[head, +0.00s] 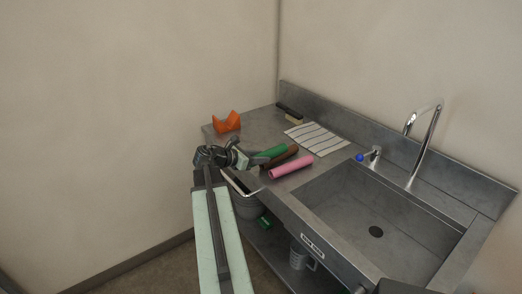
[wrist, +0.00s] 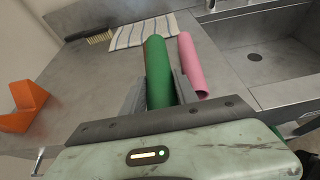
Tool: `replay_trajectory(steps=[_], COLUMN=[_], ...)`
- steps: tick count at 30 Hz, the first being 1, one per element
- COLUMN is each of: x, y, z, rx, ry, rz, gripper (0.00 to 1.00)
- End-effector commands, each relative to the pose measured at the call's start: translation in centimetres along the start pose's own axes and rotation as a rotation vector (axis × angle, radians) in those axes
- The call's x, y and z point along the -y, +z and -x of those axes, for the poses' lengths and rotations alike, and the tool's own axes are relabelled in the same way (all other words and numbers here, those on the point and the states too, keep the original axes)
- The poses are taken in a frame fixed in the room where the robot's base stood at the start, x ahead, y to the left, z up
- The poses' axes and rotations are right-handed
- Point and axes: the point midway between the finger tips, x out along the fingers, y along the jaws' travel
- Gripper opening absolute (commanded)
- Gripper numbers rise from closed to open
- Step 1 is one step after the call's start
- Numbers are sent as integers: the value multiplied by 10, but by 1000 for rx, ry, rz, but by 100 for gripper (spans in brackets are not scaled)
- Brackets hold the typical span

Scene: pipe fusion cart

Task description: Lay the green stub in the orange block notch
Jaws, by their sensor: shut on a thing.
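The green stub (head: 272,151) is a cylinder at the counter's front left. In the wrist view the green stub (wrist: 158,72) points away from me between the two jaws. My gripper (wrist: 160,90) is shut on it; in the head view my gripper (head: 247,160) is at the stub's left end. I cannot tell whether the stub touches the counter. The orange block (head: 227,122), with a notch in its top, stands on the counter's far left corner, left of and beyond my gripper. The orange block (wrist: 20,107) is at the left edge in the wrist view.
A brown stub (head: 280,158) lies close beside the green one, and a pink stub (head: 291,167) lies right of it. A striped cloth (head: 317,139) and a brush (head: 290,113) lie behind. The sink (head: 375,205) is at right. Bare counter (head: 257,126) lies near the block.

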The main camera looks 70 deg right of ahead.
Motion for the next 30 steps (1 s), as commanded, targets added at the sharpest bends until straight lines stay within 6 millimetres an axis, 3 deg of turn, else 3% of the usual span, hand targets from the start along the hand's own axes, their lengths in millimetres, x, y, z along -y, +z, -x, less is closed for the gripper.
replay_trajectory(steps=[1, 16, 24, 30], x=[-14, -105, -112, -112], y=[1, 16, 16, -14], z=[-9, -73, -80, -92], rx=[0, 0, 0, 0], ry=[0, 3, 4, 5], rz=[0, 2, 2, 2], gripper=[0, 0, 0, 0])
